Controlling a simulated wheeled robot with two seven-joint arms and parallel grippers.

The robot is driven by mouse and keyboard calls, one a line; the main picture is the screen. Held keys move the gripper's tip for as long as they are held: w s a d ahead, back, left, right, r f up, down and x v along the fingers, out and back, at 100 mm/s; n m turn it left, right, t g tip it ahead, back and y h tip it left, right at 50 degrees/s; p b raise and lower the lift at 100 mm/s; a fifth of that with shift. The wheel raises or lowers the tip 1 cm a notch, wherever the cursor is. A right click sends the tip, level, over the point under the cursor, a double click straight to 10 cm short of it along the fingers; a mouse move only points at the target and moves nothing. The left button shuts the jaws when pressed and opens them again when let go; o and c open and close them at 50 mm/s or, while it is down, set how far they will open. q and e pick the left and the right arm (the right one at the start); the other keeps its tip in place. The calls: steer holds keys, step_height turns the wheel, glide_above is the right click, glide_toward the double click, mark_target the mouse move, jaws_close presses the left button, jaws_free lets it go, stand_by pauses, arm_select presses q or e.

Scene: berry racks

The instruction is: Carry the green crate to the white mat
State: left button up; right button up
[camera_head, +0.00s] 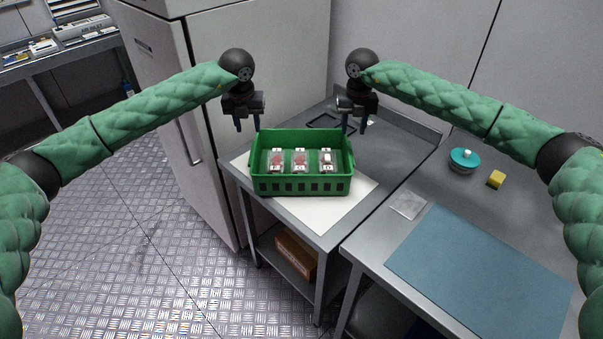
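The green crate (302,186) stands upright on the white mat (345,208) on the left metal table. Several small clear boxes with red contents (300,163) sit in a row inside it. My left gripper (247,123) hangs above the crate's far left corner, fingers pointing down and spread apart with nothing between them. My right gripper (354,124) hangs above and behind the far right corner, fingers apart and empty. Both grippers look clear of the crate walls. The mat's far part is hidden behind the crate.
The right table (395,235) carries a blue-grey mat (480,265), a teal-lidded pot (463,160), a yellow block (496,179) and a small clear packet (408,205). A tall pale cabinet (165,95) stands close on the left. A cardboard box (296,252) lies on the lower shelf.

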steer(key=shift+r, duration=1.15)
